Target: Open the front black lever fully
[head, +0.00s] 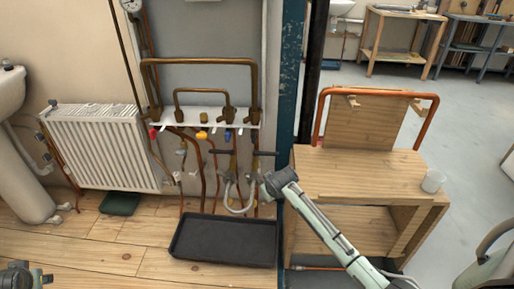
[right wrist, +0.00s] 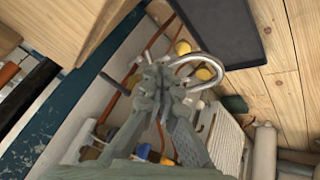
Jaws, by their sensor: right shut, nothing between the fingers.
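A short dark lever (head: 265,153) sticks out sideways near the right end of the pipework, and appears to be the black lever. My right gripper (head: 257,183) is just below it, beside a grey looped hose (head: 232,196). In the right wrist view the right gripper (right wrist: 160,68) is shut with nothing between its fingers, and the hose (right wrist: 212,62) curves close by its tips.
A white manifold board (head: 185,115) carries copper pipes and red, yellow and blue handles. A black tray (head: 225,241) lies on the floor below. A white radiator (head: 100,148) stands left. A wooden bench (head: 360,172) with a white cup (head: 433,181) stands right, past a blue post (head: 290,80).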

